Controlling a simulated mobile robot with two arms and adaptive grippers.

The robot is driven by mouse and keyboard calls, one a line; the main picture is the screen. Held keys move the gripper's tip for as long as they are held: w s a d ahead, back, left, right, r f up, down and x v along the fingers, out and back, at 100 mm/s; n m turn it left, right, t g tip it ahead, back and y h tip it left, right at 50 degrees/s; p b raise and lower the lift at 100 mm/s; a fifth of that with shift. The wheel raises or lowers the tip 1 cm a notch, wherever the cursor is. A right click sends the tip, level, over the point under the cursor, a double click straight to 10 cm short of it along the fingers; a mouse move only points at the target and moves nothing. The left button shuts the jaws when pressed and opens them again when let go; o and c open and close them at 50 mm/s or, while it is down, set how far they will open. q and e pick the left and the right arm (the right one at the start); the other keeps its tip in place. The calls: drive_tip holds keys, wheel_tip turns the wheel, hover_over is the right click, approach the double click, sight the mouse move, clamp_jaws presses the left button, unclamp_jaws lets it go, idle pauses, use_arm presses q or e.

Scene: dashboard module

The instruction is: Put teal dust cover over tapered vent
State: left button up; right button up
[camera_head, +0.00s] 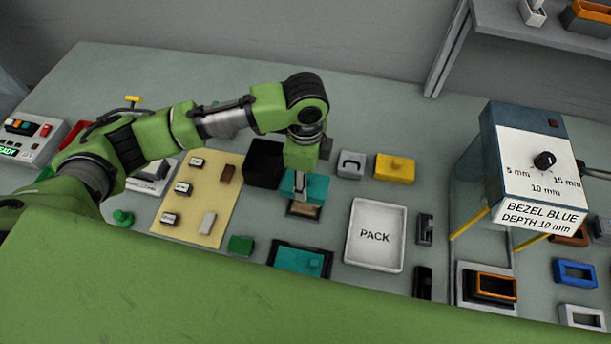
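A teal piece (317,187), which looks like a cover, is directly under my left gripper (300,186). The fingers come down onto its top. They are small and overlap, so I cannot tell whether they are closed on it. Just in front of this piece a tan part in a dark frame (304,210) shows, partly hidden; it may be the vent. I cannot tell whether the teal piece rests on it or is above it. Another teal piece with a knob (296,260) lies in a dark tray nearer to me. My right gripper is not in view.
A black block (264,162) stands left of the gripper. A grey handled piece (351,164) and a yellow block (395,168) stand to its right. A white PACK tray (376,235) is in front. A dial box (540,165) stands at right. My green body hides the front.

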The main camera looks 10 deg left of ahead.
use_arm(q)
drive_tip(key=shift+f+b, duration=0.4)
drive_tip(key=shift+f, duration=0.8)
drive_tip(key=o, duration=1.2)
drive_tip(key=shift+c, duration=0.2)
drive_tip(key=shift+r, duration=0.15)
wheel_tip(320, 180, up, 12)
drive_tip(key=shift+f, duration=0.1)
